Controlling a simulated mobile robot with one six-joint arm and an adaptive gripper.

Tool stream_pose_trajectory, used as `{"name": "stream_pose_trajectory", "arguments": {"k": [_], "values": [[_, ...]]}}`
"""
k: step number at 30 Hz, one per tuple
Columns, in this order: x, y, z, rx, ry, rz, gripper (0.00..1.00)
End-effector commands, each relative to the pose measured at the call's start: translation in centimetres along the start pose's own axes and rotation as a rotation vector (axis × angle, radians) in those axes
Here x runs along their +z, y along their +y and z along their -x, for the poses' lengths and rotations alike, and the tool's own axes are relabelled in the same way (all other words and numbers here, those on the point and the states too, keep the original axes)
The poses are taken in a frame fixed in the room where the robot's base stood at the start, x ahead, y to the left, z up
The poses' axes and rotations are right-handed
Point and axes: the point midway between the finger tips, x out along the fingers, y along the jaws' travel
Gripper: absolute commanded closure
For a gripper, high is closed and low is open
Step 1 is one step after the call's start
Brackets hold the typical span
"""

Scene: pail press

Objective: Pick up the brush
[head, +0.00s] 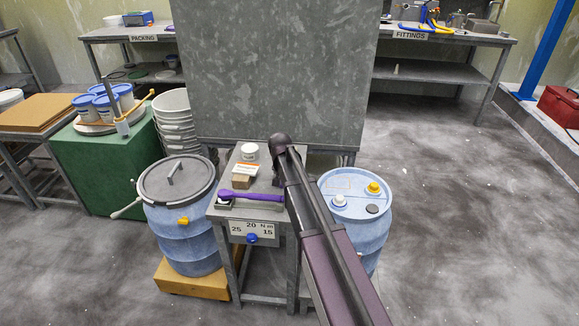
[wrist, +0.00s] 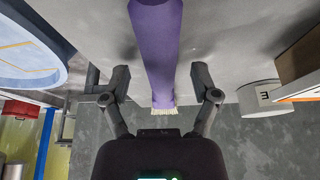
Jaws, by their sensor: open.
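The brush (head: 255,197) has a purple handle and pale bristles. My gripper (wrist: 158,76) is open, with one finger on each side of the brush in the picture. A clear gap shows on both sides, and I see no contact. I cannot tell how far the fingertips are from it in depth. My arm hides the gripper in the head view.
A blue drum (head: 355,220) stands close right of the stand, a lidded drum (head: 182,235) close left. A white tub (head: 249,152) and a cardboard block (head: 243,182) sit behind the brush. A tall grey panel (head: 270,75) rises behind. Floor is free at the right.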

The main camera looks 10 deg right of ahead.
Motion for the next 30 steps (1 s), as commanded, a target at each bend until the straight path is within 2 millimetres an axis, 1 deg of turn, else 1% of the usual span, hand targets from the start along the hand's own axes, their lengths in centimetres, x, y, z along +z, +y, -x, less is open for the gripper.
{"name": "stream_pose_trajectory", "arguments": {"k": [2, 19, 20, 21, 23, 24, 26, 27, 28, 30], "values": [[0.01, 0.0, -0.27, 0.0, 0.0, 0.0, 0.22], [0.0, -0.01, -0.21, 0.0, 0.0, 0.0, 0.22], [0.0, -0.01, -0.21, 0.0, 0.0, 0.0, 0.25], [0.0, -0.01, -0.21, 0.0, 0.0, 0.0, 0.37], [0.0, -0.02, -0.21, 0.0, 0.0, 0.0, 0.55], [0.0, -0.02, -0.21, 0.0, 0.0, 0.0, 0.67], [0.0, -0.02, -0.21, 0.0, 0.0, 0.0, 0.84], [0.0, -0.02, -0.21, 0.0, 0.0, 0.0, 0.96], [0.0, -0.03, -0.22, 0.0, 0.0, 0.0, 1.0], [0.0, -0.03, -0.22, 0.0, 0.0, 0.0, 1.0]]}}
